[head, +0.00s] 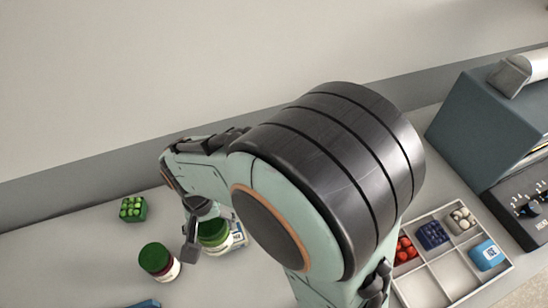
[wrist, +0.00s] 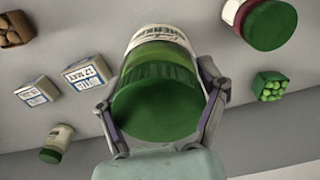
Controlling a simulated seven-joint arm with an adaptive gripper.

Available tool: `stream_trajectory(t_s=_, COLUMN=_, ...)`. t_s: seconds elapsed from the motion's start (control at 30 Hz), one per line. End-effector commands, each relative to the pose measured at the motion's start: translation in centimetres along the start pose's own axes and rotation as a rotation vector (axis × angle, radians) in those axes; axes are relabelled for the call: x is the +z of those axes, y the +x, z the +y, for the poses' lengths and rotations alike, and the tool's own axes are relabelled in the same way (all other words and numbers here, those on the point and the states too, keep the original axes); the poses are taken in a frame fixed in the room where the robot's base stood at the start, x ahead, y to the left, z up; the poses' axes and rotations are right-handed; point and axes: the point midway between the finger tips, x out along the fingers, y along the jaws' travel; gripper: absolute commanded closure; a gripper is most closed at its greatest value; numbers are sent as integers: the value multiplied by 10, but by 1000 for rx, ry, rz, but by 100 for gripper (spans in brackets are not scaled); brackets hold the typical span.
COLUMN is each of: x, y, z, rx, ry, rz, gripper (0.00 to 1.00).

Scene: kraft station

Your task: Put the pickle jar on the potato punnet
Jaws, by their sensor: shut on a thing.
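The pickle jar, with a green lid and pale label, is between the fingers of my gripper (wrist: 160,100), and its lid (wrist: 155,108) faces the wrist camera. In the head view the jar (head: 213,233) shows under my gripper (head: 203,228), partly hidden by a finger. My gripper is shut on the jar. A punnet of brown, potato-like items (wrist: 14,29) sits at the upper left of the wrist view, cut by the frame edge and apart from the jar. In the head view I cannot see this punnet; my arm covers much of the counter.
A dark red jar with a green lid (head: 157,261) stands left of the held jar. A green punnet (head: 133,209) is behind it. White boxes (wrist: 87,72) and a small jar (wrist: 56,143) show in the wrist view. A divided tray (head: 428,288) is right.

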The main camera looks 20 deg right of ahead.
Motion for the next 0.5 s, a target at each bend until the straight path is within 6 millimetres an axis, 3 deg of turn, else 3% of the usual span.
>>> stream_trajectory(t_s=0.27, x=2, y=-1, z=73, rx=-1, ry=373, rz=1, gripper=68)
stream_trajectory(t_s=0.5, x=23, y=-4, z=161, rx=-1, ry=803, rz=2, gripper=68)
